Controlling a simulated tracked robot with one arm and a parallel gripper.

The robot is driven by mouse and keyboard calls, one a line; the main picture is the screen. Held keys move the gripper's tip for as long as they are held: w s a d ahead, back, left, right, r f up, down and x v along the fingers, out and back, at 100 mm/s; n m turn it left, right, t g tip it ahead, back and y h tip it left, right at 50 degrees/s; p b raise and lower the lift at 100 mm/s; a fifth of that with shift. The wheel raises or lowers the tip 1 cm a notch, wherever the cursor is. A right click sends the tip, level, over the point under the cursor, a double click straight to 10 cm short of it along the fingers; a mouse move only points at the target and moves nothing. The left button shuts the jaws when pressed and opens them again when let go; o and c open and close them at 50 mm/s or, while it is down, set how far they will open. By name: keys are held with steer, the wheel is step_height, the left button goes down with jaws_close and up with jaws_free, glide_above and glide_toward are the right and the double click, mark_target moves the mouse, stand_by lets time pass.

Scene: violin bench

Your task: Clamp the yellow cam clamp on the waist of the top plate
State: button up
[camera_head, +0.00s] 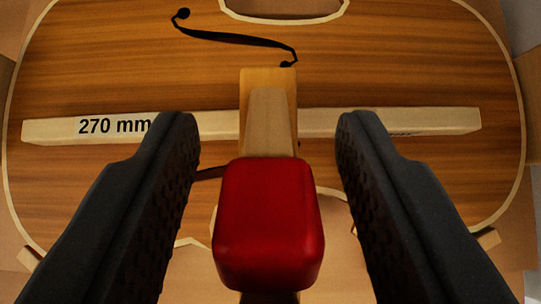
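The top plate (400,75) is a brown, striped wooden violin plate with a pale edge, lying below my gripper. A waist notch shows at the top middle, and another at the bottom is partly hidden. A clamp with a red block (268,225) and a pale wooden jaw (268,85) stands at the middle of the plate. My gripper (268,140) is open, with one dark finger on each side of the red block and a visible gap on both sides. No clamp that is clearly yellow shows. The clamp's lower part is hidden.
A pale wooden bar (440,121) marked "270 mm" lies across the plate, passing under the clamp's jaw. A black f-hole (235,39) shows above it; a second is mostly hidden below. Small wooden blocks (488,239) sit at the plate's lower edge.

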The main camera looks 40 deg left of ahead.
steer(key=shift+s+d+r, duration=0.2)
steer(key=shift+s+r, duration=0.05)
steer(key=shift+r, duration=0.15)
steer(key=p+v, duration=0.1)
steer(key=v, duration=1.1)
steer(key=shift+s+r, duration=0.25)
steer(key=shift+d, duration=0.1)
steer(key=w+d+r+m+t+h, duration=0.25)
steer(key=d+r, duration=0.25)
steer(key=r, duration=0.5)
steer(key=w+d+r+m+t+h, duration=0.1)
steer(key=w+d+r+m, duration=0.15)
steer(key=d+r, duration=0.45)
steer(key=s+r+m+t+h, duration=0.1)
steer(key=s+r+t, duration=0.1)
steer(key=r, duration=1)
steer(key=s+a+r+t+h, duration=0.1)
steer(key=s+r+t, duration=0.1)
steer(key=r, duration=1)
steer(key=shift+s+a+r+m, duration=0.25)
steer(key=shift+s+m, duration=0.15)
steer(key=shift+s, duration=0.25)
